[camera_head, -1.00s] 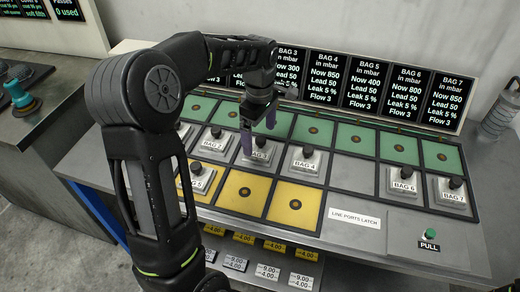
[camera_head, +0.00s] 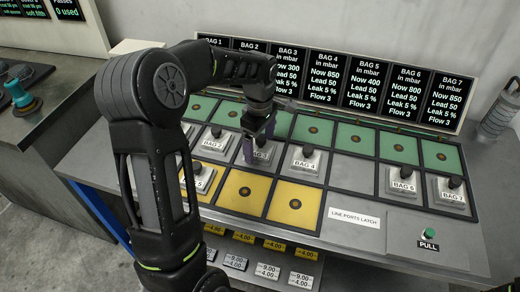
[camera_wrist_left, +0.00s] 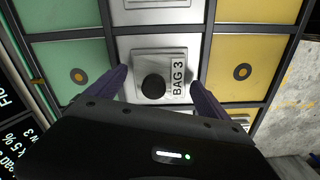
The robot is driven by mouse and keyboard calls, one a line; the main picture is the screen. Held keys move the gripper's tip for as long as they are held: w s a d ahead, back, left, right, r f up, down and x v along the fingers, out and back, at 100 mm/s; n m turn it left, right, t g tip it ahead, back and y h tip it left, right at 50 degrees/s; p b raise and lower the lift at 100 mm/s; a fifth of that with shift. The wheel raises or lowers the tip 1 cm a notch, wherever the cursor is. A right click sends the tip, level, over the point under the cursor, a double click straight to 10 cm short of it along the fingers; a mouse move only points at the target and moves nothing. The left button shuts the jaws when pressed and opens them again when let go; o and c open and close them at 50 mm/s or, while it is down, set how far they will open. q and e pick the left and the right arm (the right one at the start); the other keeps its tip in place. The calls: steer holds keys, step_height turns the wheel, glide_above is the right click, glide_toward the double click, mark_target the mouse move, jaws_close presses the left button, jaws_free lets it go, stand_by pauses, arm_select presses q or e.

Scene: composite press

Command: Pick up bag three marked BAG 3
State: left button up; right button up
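Bag three is a silver block with a black round knob and a BAG 3 label; in the head view the block (camera_head: 262,153) sits in its grey cell, partly hidden by my gripper. It also shows in the left wrist view (camera_wrist_left: 163,62), with the knob (camera_wrist_left: 153,86) between the fingers. My left gripper (camera_head: 259,150) points down over it. The wrist view shows its purple fingers (camera_wrist_left: 158,88) spread apart on either side of the knob, with gaps on both sides. My right gripper is not in view.
Similar blocks stand close by: BAG 4 (camera_head: 306,160) to the right and BAG 2 (camera_head: 213,142) to the left. Green cells (camera_head: 311,130) lie behind and yellow cells (camera_head: 295,204) in front. A screen row (camera_head: 335,80) rises at the back.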

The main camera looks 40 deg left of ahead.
mark_target(260, 140)
arm_select(q)
steer(key=c, duration=1.6)
steer(key=shift+o, duration=0.2)
steer(key=shift+r, duration=0.15)
step_height(260, 140, up, 10)
steer(key=shift+f, duration=0.1)
